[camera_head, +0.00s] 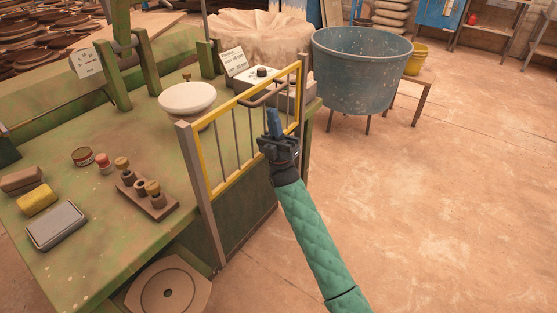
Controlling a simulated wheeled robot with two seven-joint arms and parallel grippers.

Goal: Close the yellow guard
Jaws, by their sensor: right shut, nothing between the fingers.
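The yellow guard (223,185) is a barred frame with yellow edges. It stands upright at the right edge of the green machine table, between a grey post at the front and another at the back. My right gripper (272,119), at the end of a green-sleeved arm, is in front of the guard's right half and hides some of its bars. Its blue fingers are together, with nothing held. I cannot tell whether they touch the guard. My left gripper is not in view.
On the green table (130,235) are a white round dish (187,97), a small wooden rack (147,195), a yellow sponge (37,200) and a grey box (57,226). A blue tub (360,70) stands behind at the right. The floor at the right is clear.

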